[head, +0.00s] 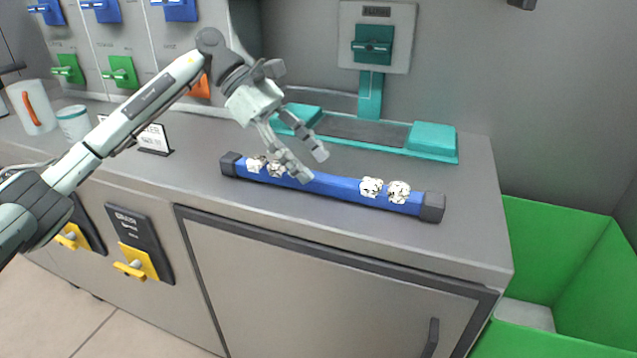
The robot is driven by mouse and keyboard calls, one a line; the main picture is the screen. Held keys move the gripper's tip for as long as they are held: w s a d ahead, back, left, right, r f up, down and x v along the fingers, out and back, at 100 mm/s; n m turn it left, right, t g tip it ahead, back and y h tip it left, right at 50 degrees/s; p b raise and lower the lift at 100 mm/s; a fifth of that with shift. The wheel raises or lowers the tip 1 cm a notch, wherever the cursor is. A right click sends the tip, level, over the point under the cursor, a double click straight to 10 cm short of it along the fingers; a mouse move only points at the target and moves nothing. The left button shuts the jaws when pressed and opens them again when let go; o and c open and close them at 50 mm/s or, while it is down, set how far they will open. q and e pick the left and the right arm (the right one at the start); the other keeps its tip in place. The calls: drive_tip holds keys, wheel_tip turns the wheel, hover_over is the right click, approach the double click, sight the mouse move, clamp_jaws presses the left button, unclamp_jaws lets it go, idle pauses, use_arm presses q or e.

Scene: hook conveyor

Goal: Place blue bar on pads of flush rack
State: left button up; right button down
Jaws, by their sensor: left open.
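The blue bar (337,186) lies on the grey counter, parallel to its front edge and slightly slanted. It has dark end caps and several white patterned lumps on it. Behind it is the flush rack, a teal frame with two raised teal pads, the right pad (432,139) and the left pad (300,114). A panel labelled FLUSH (377,13) is on the wall above. My left gripper (308,167) is open, with its fingers over the left half of the bar; I cannot tell whether they touch it. My right gripper is not in view.
A green bin (560,250) stands right of the counter. Blue, green and orange wall hooks are at upper left. The counter's front right is clear.

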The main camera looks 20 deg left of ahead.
sight(322, 174)
use_arm(q)
drive_tip(key=x, duration=0.4)
drive_tip(key=shift+w+f+p, duration=0.1)
drive_tip(key=shift+f+p, duration=0.2)
drive_tip(key=shift+r, duration=0.1)
clamp_jaws()
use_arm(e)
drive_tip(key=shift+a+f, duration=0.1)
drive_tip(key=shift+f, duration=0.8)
